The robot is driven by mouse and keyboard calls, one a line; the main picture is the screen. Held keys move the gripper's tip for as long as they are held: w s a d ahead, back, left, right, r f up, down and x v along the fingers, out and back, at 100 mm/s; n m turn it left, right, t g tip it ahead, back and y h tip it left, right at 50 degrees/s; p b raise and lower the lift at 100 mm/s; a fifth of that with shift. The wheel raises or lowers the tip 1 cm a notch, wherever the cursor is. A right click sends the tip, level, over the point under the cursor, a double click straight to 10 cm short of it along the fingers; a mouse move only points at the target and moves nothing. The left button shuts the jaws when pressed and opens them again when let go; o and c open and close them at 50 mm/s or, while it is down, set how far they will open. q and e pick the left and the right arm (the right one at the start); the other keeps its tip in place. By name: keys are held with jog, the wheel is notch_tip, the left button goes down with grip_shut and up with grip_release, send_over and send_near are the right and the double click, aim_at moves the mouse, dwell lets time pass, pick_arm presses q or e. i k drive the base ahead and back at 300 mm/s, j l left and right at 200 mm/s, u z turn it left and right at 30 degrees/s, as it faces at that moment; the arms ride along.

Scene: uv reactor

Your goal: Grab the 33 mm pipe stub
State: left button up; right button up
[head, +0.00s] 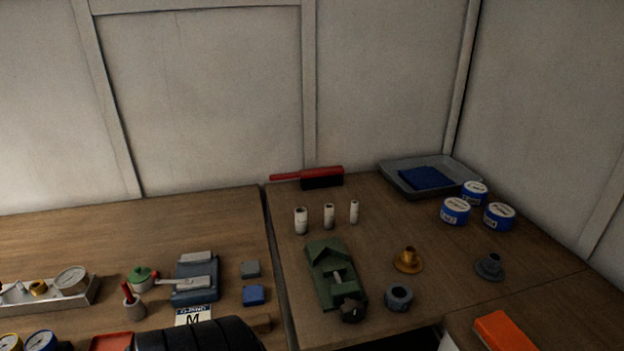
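Three white pipe stubs stand upright in a row on the right-hand wooden bench. The left stub (301,220) looks widest, the middle stub (329,216) is a little narrower, and the right stub (354,212) is the thinnest. No size marking is readable, so I cannot tell for sure which is 33 mm. The stubs stand apart from one another and nothing touches them. Neither gripper's fingers show in the head view.
A green vise-like block (325,271) stands just in front of the stubs. A red-handled brush (322,177) lies behind them. Blue tins (456,211), a grey tray (398,181), a brass flanged fitting (408,262) and a grey ring (398,297) stand to the right.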

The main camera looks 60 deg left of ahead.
aim_at(302, 216)
jog(key=u, duration=1.65)
